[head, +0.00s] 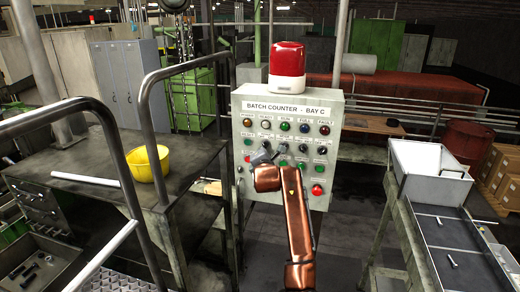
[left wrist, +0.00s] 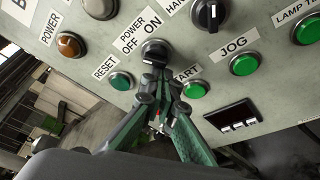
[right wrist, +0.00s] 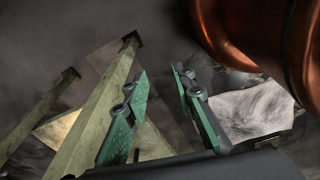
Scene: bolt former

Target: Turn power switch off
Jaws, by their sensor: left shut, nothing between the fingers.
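The power switch (left wrist: 155,47) is a black rotary knob under the "POWER OFF ON" label in the left wrist view. Which way its pointer faces is hard to tell. My left gripper (left wrist: 157,72) is shut and empty, with its fingertips right at the knob and covering its lower part; whether they touch it is unclear. In the head view my copper-coloured arm reaches the grey control box (head: 332,103), and the wrist hides part of its lower left. My right gripper (right wrist: 157,72) is open and empty, away from the box, pointing towards the floor.
Beside the switch are the green reset button (left wrist: 121,80), the green start button (left wrist: 195,89) and another black selector (left wrist: 208,15). A red beacon (head: 287,60) tops the box. A bench with a yellow bowl (head: 148,163) stands left; a metal chute (head: 432,172) stands right.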

